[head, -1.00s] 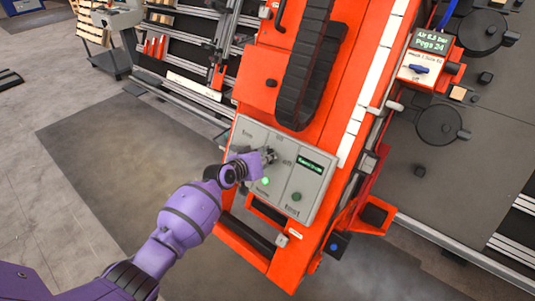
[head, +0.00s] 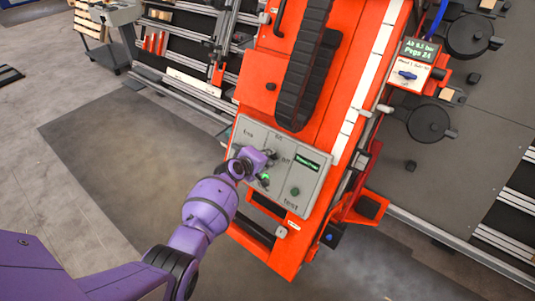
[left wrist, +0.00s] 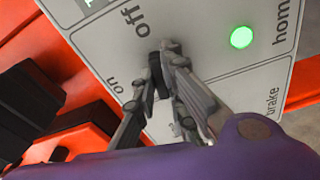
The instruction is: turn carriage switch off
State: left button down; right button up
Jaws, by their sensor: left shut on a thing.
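The grey control panel (head: 318,188) on the orange gantry carries printed labels, including "on" and "off" around a black switch knob (left wrist: 159,82). My left gripper (left wrist: 160,68) is shut on this knob, with a finger on either side of it. The knob's exact pointing is hard to tell because the fingers cover part of it. In the head view my left gripper (head: 272,160) is at the panel's upper middle, and its purple wrist hides much of the fingers and knob. My right gripper is not in view.
A green light (left wrist: 241,37) glows beside the knob, near the "home" label. A dark green button (head: 295,191) and a small display (head: 307,161) are on the panel's right side. A blue-handled valve (head: 407,75) is at the upper right. A black cable chain (head: 303,75) runs above the panel.

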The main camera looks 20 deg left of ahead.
pick_arm(q)
jog(key=shift+r+n, duration=0.15)
jog(key=shift+n, duration=0.45)
jog(key=shift+n+p, duration=0.4)
jog(key=shift+n, duration=0.1)
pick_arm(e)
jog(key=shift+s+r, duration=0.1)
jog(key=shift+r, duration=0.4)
pick_arm(q)
jog(key=c, duration=1.9)
grip_release()
jog(key=shift+o, duration=0.5)
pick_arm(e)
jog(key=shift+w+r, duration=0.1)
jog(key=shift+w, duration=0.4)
